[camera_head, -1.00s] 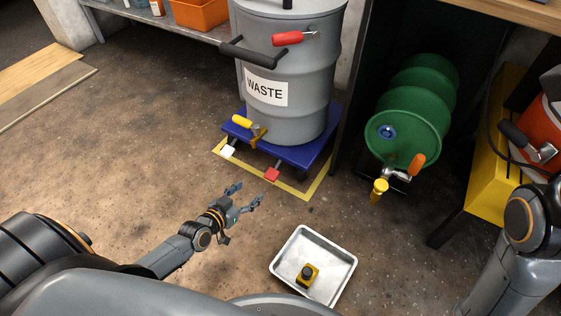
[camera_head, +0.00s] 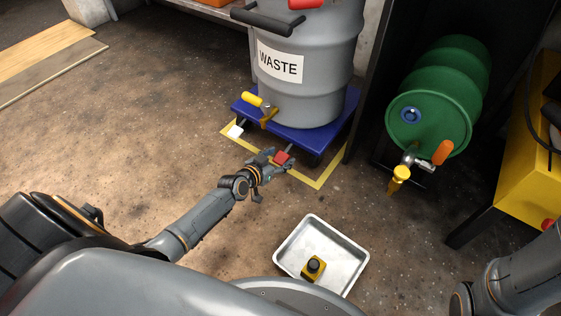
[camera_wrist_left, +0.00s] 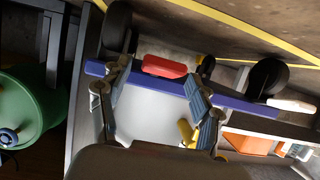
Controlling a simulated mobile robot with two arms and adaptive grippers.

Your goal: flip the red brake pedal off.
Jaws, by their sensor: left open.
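The red brake pedal (camera_head: 282,158) sticks out from the front edge of the blue wheeled dolly (camera_head: 246,109) under the grey waste drum. My left gripper (camera_head: 275,160) is at the red pedal and partly overlaps it in the head view. In the left wrist view, the red pedal (camera_wrist_left: 165,66) shows between the two spread fingers of my left gripper (camera_wrist_left: 160,78). The gripper is open; I cannot tell whether a finger touches the pedal. My right arm shows at the lower right, but its gripper is out of view.
A white pedal (camera_head: 235,131) sits left of the red one. The grey waste drum (camera_head: 325,75) stands on the dolly inside yellow floor lines. A green drum (camera_head: 430,115) lies at right. A metal tray (camera_head: 345,262) holding a yellow-black item (camera_head: 313,267) is on the floor.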

